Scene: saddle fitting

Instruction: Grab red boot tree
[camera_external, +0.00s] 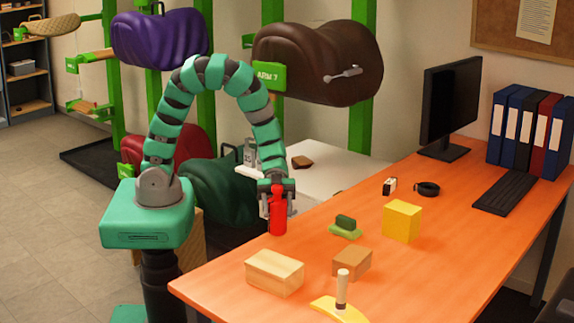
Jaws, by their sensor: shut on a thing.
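The red boot tree (277,217) stands upright at the left edge of the orange table, bright red with a narrower upper part. My gripper (277,200) comes down on it from above and is shut on its upper part. The fingers sit on either side of it and partly cover its top. I cannot tell whether its lower end touches the table.
On the orange table (400,248) stand a pale wooden block (274,272), a brown block (352,263), a yellow cube (402,221), a green brush (345,227) and a yellow-bladed tool (341,300). A monitor (450,105), keyboard (504,194) and binders (529,128) fill the far right. Saddles hang behind.

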